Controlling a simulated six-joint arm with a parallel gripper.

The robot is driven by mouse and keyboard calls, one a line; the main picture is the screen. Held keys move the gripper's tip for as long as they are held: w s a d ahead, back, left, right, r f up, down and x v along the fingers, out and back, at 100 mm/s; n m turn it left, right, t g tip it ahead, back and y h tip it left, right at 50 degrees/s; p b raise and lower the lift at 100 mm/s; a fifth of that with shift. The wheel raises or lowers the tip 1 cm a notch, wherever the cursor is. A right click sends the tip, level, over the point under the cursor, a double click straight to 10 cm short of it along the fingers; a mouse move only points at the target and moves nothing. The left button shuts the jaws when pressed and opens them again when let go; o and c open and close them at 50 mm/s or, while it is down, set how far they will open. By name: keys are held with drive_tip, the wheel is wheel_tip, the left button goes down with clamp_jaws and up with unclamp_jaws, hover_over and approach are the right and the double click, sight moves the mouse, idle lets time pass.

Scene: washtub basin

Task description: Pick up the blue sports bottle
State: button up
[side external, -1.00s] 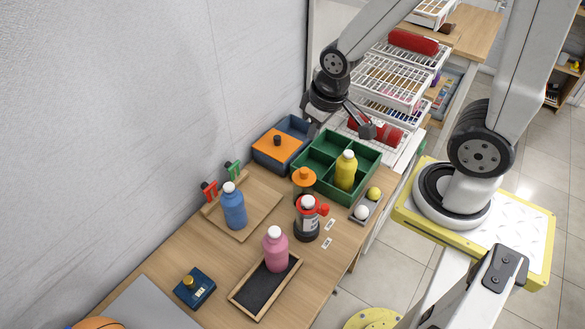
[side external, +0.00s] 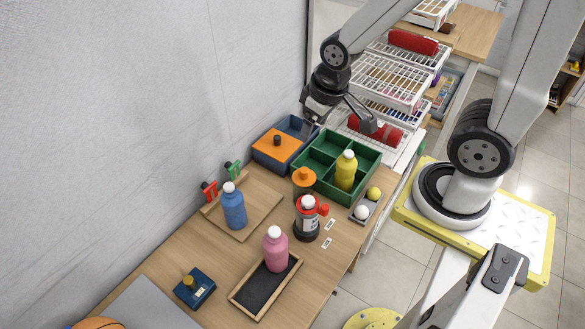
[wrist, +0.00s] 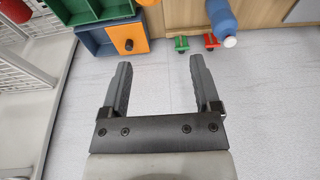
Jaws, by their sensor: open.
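The blue sports bottle (side external: 234,209) with a white cap stands upright on a wooden tray (side external: 262,196) near the wall. It also shows at the top right of the wrist view (wrist: 219,16), partly cut off by the frame edge. My gripper (side external: 338,122) is above the back of the table, over the area of the blue bin and green crate, well away from the bottle. In the wrist view my gripper (wrist: 158,75) is open with nothing between its fingers.
A pink bottle (side external: 275,250) stands on a black-bottomed tray. A yellow bottle (side external: 345,172) is in the green crate (side external: 368,182). Red and green clips (side external: 209,190) are by the wall. A blue bin (side external: 300,128) has an orange lid.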

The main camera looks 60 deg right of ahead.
drive_tip(key=w+d+r+n+t, duration=0.2)
drive_tip(key=w+r+n+t, duration=0.15)
drive_tip(key=w, duration=0.55)
drive_tip(key=n+y, duration=0.9)
drive_tip(key=y, duration=0.3)
hover_over(231, 185)
drive_tip(key=d, duration=0.2)
drive_tip(key=f, duration=1.1)
drive_tip(key=s+f, duration=0.1)
drive_tip(key=f, duration=0.5)
drive_tip(key=shift+f, duration=0.15)
drive_tip(key=shift+w+a, duration=0.1)
drive_tip(key=shift+a, duration=0.05)
drive_tip(key=shift+x, duration=2.4)
